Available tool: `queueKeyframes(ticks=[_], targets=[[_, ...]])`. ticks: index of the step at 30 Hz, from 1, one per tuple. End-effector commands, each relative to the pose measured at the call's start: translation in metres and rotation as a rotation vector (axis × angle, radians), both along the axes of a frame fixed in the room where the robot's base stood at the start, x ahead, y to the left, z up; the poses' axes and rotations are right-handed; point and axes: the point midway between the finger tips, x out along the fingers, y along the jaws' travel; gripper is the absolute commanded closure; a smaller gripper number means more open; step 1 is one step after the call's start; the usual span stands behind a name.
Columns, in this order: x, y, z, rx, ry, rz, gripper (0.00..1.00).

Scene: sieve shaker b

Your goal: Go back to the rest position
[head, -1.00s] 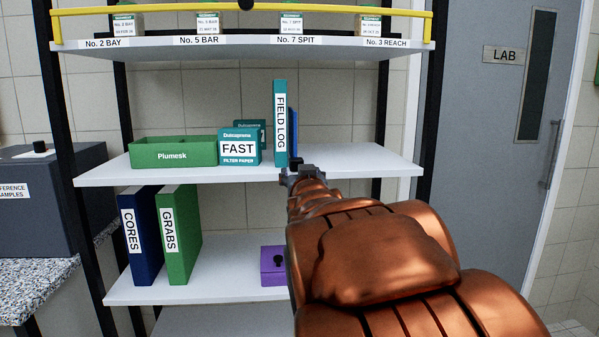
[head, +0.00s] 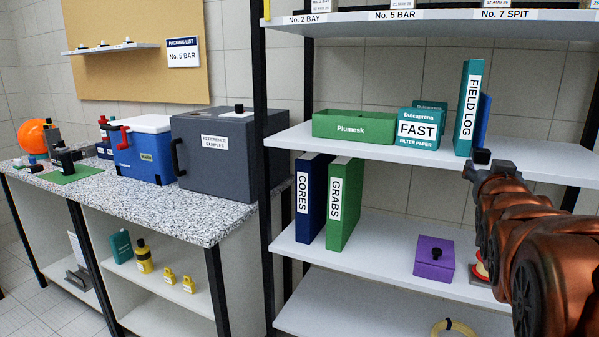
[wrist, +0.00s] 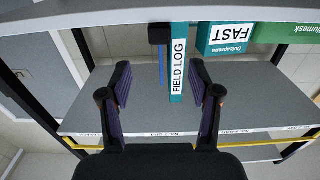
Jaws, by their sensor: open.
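My gripper (head: 481,170) is at the right of the head view, in front of the middle shelf's edge. In the wrist view my gripper (wrist: 160,70) is open, its two dark fingers spread with nothing held between them. The teal FIELD LOG binder (head: 467,105) stands upright on the middle shelf, beside a blue book (head: 483,118). The binder also shows upside down in the wrist view (wrist: 177,60), beyond and between the fingers. A small black block (wrist: 158,34) shows beside it; in the head view it overlaps the gripper tip.
The middle shelf also holds the FAST filter paper box (head: 417,128) and the green Plumesk tray (head: 353,126). Below are the CORES (head: 310,198) and GRABS (head: 343,203) binders and a purple box (head: 434,259). A speckled counter (head: 205,217) with a grey case (head: 228,150) stands left.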

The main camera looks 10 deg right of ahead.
Motion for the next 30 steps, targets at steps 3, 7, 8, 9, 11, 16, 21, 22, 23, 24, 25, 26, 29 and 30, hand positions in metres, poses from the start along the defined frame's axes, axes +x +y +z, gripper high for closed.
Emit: queueKeyframes(ticks=[3,7,8,9,11,16,21,22,23,24,25,26,29,30], targets=[[0.000,0.000,0.000,0.000,0.000,0.000,0.38],[0.000,0.013,-0.016,0.049,0.078,0.018,0.38],[0.000,0.017,-0.022,0.062,0.100,0.023,0.38],[-0.001,0.022,-0.030,0.082,0.135,0.029,0.38],[-0.002,0.031,-0.043,0.111,0.186,0.042,0.38],[-0.017,0.068,-0.087,0.211,0.388,0.090,0.38],[-0.051,0.119,-0.134,0.314,0.646,0.158,0.38],[-0.060,0.128,-0.142,0.330,0.694,0.171,0.38],[-0.068,0.137,-0.148,0.344,0.740,0.184,0.38],[-0.081,0.149,-0.157,0.363,0.804,0.203,0.38],[-0.091,0.158,-0.163,0.377,0.853,0.215,0.38],[-0.101,0.167,-0.169,0.389,0.899,0.229,0.38],[-0.140,0.195,-0.185,0.426,1.069,0.273,0.38],[-0.157,0.205,-0.190,0.438,1.136,0.290,0.38]])
